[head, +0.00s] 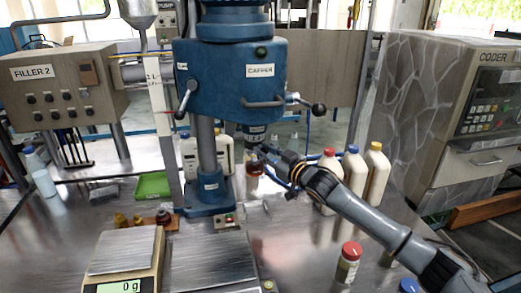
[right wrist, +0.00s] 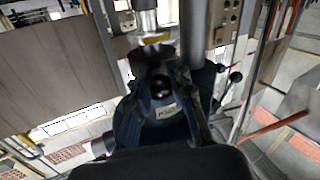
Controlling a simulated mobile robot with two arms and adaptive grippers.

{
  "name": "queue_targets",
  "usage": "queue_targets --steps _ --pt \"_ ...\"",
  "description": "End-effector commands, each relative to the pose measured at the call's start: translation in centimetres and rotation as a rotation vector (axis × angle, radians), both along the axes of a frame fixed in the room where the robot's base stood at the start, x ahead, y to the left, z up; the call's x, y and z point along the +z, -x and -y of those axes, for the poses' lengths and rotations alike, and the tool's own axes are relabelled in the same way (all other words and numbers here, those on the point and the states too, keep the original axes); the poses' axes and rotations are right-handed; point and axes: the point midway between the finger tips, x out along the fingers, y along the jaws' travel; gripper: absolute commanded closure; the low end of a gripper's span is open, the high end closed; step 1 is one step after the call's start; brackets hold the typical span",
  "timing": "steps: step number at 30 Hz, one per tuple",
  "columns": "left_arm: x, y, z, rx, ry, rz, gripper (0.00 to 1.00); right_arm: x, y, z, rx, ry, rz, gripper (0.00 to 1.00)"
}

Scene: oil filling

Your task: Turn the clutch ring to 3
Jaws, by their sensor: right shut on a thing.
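The blue capper (head: 228,80) stands in the middle of the head view. Below its head hangs a dark cylinder, the clutch ring (head: 254,138), with a small light label. My right gripper (head: 265,152) reaches in from the right at the ring's height and is shut on it. In the right wrist view a dark blue body with a small label (right wrist: 167,111) sits between my dark fingers. The number on the ring is too small and blurred to read. My left gripper is not in view.
Bottles with red, blue and yellow caps (head: 378,176) stand right of the capper, close behind my right arm. A red-capped jar (head: 348,262) stands in front of the arm. A scale (head: 124,262) reading 0 g, small bottles and a green tray (head: 152,185) lie left.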

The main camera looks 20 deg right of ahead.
Motion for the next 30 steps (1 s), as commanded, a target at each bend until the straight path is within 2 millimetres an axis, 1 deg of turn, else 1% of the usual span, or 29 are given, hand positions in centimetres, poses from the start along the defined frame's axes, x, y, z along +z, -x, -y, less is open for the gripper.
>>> queue_targets --steps 6,7,10,11,17,19,22,26,30 --pt "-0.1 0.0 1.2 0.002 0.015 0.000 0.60 -0.2 0.0 -0.2 0.004 -0.001 -0.003 1.00" --pt "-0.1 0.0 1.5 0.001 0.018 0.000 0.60 -0.3 0.0 -0.2 0.004 -0.001 -0.003 0.77" --pt "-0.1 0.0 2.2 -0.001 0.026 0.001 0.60 -0.2 0.0 -0.2 0.004 -0.001 -0.003 0.57" --pt "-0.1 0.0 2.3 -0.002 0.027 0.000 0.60 -0.2 0.0 -0.2 0.003 -0.001 -0.003 0.55" --pt "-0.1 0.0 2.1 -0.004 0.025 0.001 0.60 -0.1 0.0 -0.2 0.002 -0.002 -0.002 0.55" --pt "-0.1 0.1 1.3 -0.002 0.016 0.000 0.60 -0.1 0.0 -0.1 0.002 -0.001 -0.002 0.55" --pt "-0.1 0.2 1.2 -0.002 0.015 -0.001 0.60 -0.2 0.5 0.0 0.002 -0.001 -0.003 0.55" --pt "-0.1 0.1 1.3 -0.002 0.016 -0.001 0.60 -0.3 1.9 0.4 0.001 0.000 -0.004 0.55" --pt "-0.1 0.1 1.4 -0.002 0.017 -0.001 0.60 -0.3 4.4 0.9 0.002 0.000 -0.006 0.55"
